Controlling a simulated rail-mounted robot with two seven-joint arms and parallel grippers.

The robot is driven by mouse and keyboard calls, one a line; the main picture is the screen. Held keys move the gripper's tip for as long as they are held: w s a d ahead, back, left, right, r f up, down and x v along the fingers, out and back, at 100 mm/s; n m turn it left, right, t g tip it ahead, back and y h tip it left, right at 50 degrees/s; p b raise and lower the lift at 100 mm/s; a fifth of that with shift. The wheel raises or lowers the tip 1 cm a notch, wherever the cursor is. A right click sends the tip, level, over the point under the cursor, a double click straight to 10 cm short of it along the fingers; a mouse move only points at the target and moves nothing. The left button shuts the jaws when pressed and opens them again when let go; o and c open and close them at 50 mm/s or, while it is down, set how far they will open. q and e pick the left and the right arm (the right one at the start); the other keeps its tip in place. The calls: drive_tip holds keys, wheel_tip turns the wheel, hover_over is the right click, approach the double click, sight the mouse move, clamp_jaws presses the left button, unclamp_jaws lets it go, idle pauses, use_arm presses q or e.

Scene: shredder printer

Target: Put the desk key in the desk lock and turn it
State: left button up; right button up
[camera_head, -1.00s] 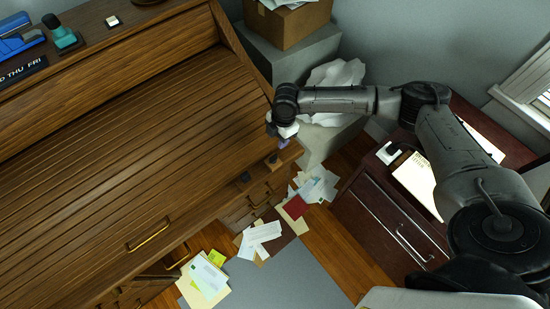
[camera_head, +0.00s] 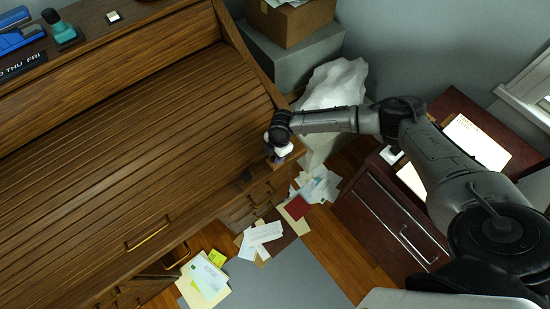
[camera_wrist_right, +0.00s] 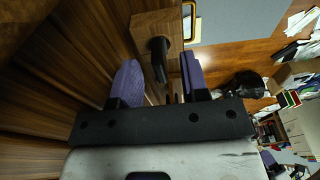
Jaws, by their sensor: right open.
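My right gripper (camera_head: 278,157) is low over the front right corner of the wooden roll-top desk (camera_head: 130,130). In the right wrist view its two purple fingers (camera_wrist_right: 160,72) are open. A small dark upright piece (camera_wrist_right: 158,58) on a wooden ledge (camera_wrist_right: 155,22) shows just ahead of and between the fingers, and they are not closed on it. It could be the desk key, but I cannot tell for sure. Another small dark piece (camera_head: 245,176) sits on the desk's front ledge, left of the gripper. I cannot make out the lock. My left gripper is not in view.
The desk's slatted cover is down, with a brass handle (camera_head: 147,233) near its front. Papers (camera_head: 262,236) lie on the floor below. A dark red cabinet (camera_head: 385,222) stands at the right. A cardboard box (camera_head: 290,20) and white bag (camera_head: 335,85) are behind my arm.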

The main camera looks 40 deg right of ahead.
drive_tip(key=shift+a+f, duration=0.1)
drive_tip(key=shift+f, duration=0.6)
clamp_jaws()
